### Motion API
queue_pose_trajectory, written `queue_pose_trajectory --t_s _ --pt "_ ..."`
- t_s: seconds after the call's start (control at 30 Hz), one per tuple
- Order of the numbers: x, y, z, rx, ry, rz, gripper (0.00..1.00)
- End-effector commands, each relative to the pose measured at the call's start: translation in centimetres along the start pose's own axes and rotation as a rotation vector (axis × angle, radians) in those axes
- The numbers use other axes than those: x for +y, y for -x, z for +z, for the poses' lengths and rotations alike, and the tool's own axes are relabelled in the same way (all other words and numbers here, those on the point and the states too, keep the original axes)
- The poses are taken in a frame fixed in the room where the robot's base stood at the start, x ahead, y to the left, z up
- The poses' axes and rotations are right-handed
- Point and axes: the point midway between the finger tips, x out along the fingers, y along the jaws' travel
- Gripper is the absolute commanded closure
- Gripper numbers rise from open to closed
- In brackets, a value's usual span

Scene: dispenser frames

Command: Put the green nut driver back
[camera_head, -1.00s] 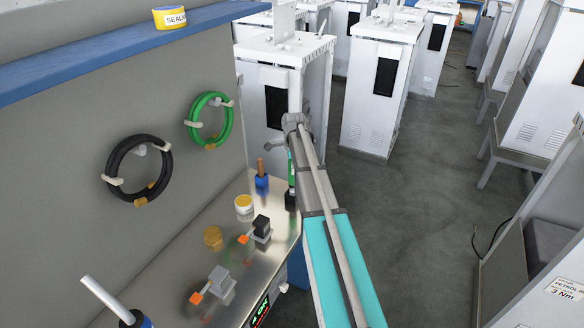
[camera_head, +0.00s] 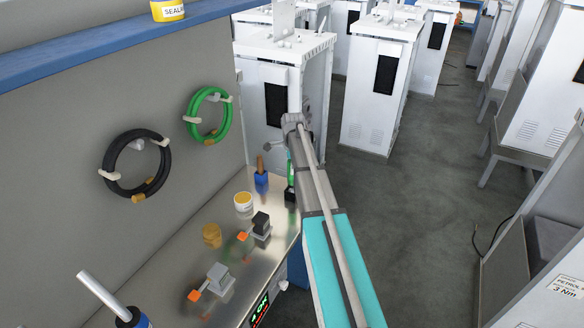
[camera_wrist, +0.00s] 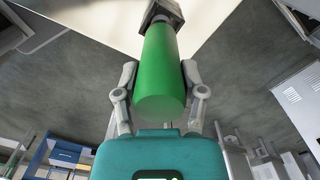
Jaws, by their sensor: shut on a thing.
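The green nut driver (camera_wrist: 160,75) fills the middle of the wrist view, its thick green handle end towards the camera. My gripper (camera_wrist: 158,88) is shut on the handle, one finger on each side. At its far end is a dark grey square block (camera_wrist: 162,12), against the pale bench edge. I cannot tell whether the driver is seated in the block or only in front of it. In the head view, a narrow strip of the driver (camera_head: 291,170) shows upright beside my arm, just above a black block (camera_head: 290,194) on the bench. My arm hides the rest.
A blue holder (camera_head: 262,183) with a brown handle stands close left of the black block. A yellow-and-white pot (camera_head: 243,201) and a black-topped fixture (camera_head: 261,226) are nearer on the metal bench (camera_head: 185,262). Cable coils hang on the wall panel. Grey floor (camera_head: 425,220) lies open right.

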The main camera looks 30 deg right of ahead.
Motion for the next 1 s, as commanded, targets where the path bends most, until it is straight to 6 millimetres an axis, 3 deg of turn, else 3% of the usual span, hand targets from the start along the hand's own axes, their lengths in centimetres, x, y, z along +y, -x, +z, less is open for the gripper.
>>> queue_pose_trajectory --t_s 0.7,0.73,0.9,1.0 --pt "0.0 -1.3 -0.1 0.0 0.0 0.0 1.0" --pt "0.0 -1.2 -0.1 0.0 0.0 0.0 0.41" --pt "0.0 -1.2 -0.1 0.0 0.0 0.0 0.09" --pt "0.0 -1.2 -0.1 0.0 0.0 0.0 0.06"
